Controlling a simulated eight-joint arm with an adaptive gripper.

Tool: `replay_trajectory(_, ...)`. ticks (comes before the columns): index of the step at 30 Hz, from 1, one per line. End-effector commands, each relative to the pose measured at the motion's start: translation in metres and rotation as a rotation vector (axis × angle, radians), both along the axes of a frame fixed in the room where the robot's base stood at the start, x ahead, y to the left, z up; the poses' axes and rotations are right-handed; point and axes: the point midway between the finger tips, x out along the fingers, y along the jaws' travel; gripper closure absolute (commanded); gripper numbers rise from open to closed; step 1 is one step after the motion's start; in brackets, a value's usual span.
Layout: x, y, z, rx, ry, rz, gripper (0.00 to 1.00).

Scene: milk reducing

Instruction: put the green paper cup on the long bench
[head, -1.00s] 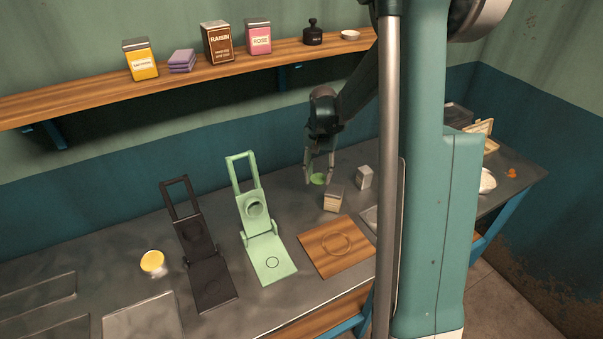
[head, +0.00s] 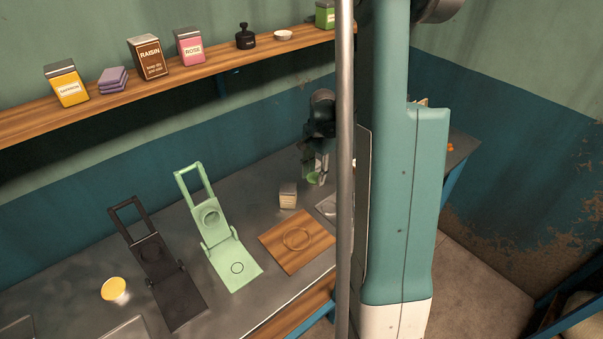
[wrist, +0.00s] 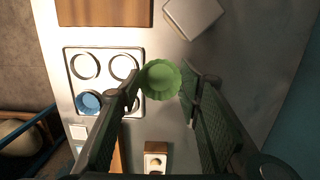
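The green paper cup (head: 313,178) is between the fingertips of my gripper (head: 317,170), over the back of the long grey metal bench (head: 75,270). In the wrist view the cup (wrist: 160,80) shows its round scalloped rim, and the two fingers of my gripper (wrist: 160,84) close in on its sides. My gripper looks shut on the cup. I cannot tell exactly how high the cup's base is above the bench surface (wrist: 262,60).
A metal tray with round holes (wrist: 76,49) holds a blue item (wrist: 88,102). A box (head: 288,197), wooden board (head: 274,240), green press (head: 232,266), black press (head: 180,302) and yellow-topped cup (head: 115,290) stand leftward. A shelf (head: 205,76) runs above.

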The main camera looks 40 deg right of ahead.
Motion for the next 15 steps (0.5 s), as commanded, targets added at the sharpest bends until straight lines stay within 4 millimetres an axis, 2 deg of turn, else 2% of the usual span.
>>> replay_trajectory(9,-0.044,-0.053,-0.008,0.010,-0.008,-0.332,0.69)
replay_trajectory(15,-0.067,-0.080,-0.014,0.020,-0.015,-0.520,0.69)
